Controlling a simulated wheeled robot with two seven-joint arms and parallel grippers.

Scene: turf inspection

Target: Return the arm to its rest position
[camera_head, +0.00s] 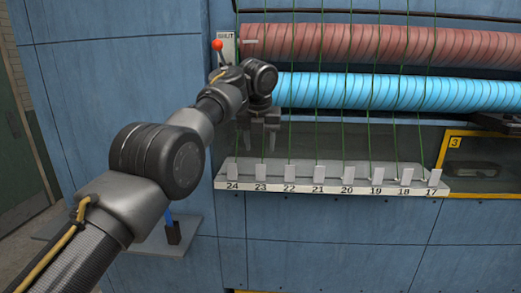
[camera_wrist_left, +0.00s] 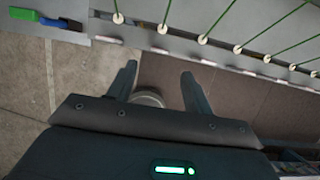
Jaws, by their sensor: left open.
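My left arm comes in from the left in the head view and reaches toward the machine's blue front. My left gripper (camera_head: 262,138) hangs just above the left end of the numbered ledge (camera_head: 325,182), pointing down. In the left wrist view the two fingers of the left gripper (camera_wrist_left: 159,76) are spread apart with nothing between them. A round grey object (camera_wrist_left: 149,98) shows beyond the fingers, partly hidden by the gripper body. My right arm and gripper are not in view.
Green strands (camera_head: 345,130) run down past a red roller (camera_head: 380,44) and a cyan roller (camera_head: 400,92) to white tags on the ledge. An orange-knobbed lever (camera_head: 217,45) stands near my left wrist. A small grey shelf (camera_head: 192,240) sits below my arm. A yellow-framed opening (camera_head: 480,165) is at right.

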